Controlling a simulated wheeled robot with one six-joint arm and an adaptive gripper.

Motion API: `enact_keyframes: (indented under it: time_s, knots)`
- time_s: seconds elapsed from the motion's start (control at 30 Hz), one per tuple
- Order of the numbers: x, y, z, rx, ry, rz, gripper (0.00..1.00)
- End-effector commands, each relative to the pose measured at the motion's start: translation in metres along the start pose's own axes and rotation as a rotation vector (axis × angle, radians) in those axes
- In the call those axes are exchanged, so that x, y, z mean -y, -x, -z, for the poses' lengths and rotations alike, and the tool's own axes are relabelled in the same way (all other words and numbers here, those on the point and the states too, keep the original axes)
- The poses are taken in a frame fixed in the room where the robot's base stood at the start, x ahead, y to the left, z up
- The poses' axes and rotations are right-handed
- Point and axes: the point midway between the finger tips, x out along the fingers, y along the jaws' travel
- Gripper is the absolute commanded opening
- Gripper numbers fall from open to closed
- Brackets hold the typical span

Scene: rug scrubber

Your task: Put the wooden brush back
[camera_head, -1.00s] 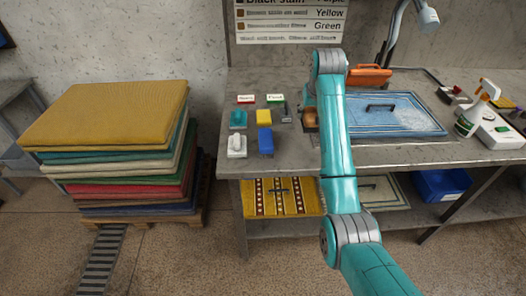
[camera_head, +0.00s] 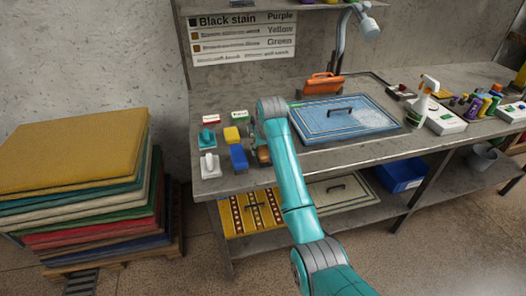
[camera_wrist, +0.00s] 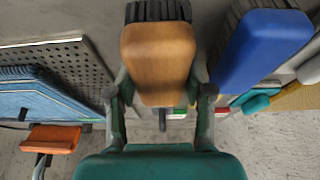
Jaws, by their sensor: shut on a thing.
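The wooden brush (camera_wrist: 158,55) has a brown wooden block and dark bristles. In the wrist view my gripper (camera_wrist: 160,82) is shut on it, one finger on each side. In the head view only a bit of the brush (camera_head: 264,155) shows beside my arm, at the left part of the workbench (camera_head: 330,160). Whether it touches the bench cannot be told. A blue brush (camera_head: 238,157) is just left of it in the head view, and right of it in the wrist view (camera_wrist: 262,45). My arm hides most of the gripper in the head view.
Teal (camera_head: 207,138), yellow (camera_head: 231,135) and white (camera_head: 209,165) brushes stand nearby, with red (camera_head: 211,119) and green (camera_head: 239,115) labels behind. A blue rug (camera_head: 350,122) with a handle and an orange tool (camera_head: 321,85) lie right. Stacked mats (camera_head: 75,150) stand left.

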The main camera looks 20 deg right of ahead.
Motion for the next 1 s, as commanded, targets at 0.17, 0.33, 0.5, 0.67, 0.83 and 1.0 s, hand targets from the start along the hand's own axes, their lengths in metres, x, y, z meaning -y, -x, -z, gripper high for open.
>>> enact_keyframes:
  time_s: [0.17,0.33,0.5,0.67,0.83,1.0]
  knots:
    - [0.0000,-0.0103,-0.0040,-0.002,0.000,0.000,0.21]
    - [0.0000,-0.0101,-0.0040,-0.002,0.000,0.000,0.21]
    - [0.0000,-0.0126,-0.0052,-0.001,0.000,0.000,0.59]
    - [0.0000,-0.0125,-0.0051,-0.001,0.000,0.000,0.77]
    - [0.0000,-0.0125,-0.0051,-0.001,0.000,0.000,0.77]
    - [0.0000,-0.0064,-0.0036,-0.003,0.000,0.000,0.77]
